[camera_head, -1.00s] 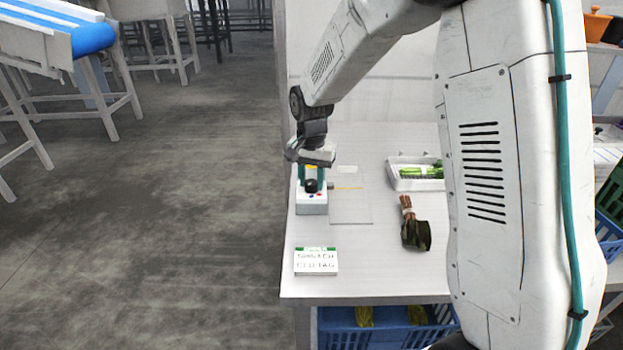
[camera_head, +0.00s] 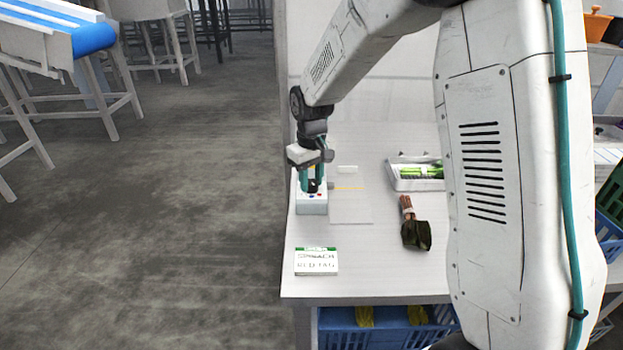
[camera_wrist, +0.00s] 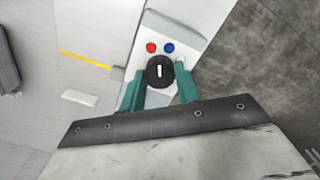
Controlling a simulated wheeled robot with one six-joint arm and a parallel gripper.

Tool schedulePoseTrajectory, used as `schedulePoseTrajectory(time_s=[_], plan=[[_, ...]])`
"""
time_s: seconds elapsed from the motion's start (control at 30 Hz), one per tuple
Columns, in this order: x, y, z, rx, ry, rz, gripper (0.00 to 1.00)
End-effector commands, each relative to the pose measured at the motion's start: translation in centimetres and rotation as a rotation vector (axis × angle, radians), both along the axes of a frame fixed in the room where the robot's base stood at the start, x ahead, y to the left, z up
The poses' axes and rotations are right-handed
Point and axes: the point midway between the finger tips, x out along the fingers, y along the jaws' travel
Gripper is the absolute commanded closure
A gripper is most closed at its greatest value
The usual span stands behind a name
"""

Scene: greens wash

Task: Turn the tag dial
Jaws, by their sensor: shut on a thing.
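The tag dial (camera_wrist: 159,71) is a round black knob with a white mark, on a small white box (camera_head: 312,208) at the left edge of the table. A red dot (camera_wrist: 151,47) and a blue dot (camera_wrist: 169,48) sit beside the dial on the box. My gripper (camera_wrist: 160,82) has teal fingers on both sides of the dial and is shut on it. In the head view the fingers reach down onto the box and partly hide the dial. A white card with a green top strip (camera_head: 316,262) stands nearer on the table; its lettering seems to read spinach, red tag.
A tied leafy bunch (camera_head: 416,234) and a white tray (camera_head: 417,184) with green vegetables are farther right. A blue crate (camera_head: 385,335) is under the table.

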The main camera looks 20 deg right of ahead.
Motion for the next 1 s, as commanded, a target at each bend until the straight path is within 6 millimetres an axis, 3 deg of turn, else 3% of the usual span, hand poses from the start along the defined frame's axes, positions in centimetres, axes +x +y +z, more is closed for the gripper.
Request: schedulePoseTrajectory(time_s=[0.43, 1.0], plan=[[-0.01, -0.04, 0.05, -0.001, 0.000, 0.289, 0.91], [0.00, -0.06, 0.05, -0.001, 0.000, 0.361, 0.91]])
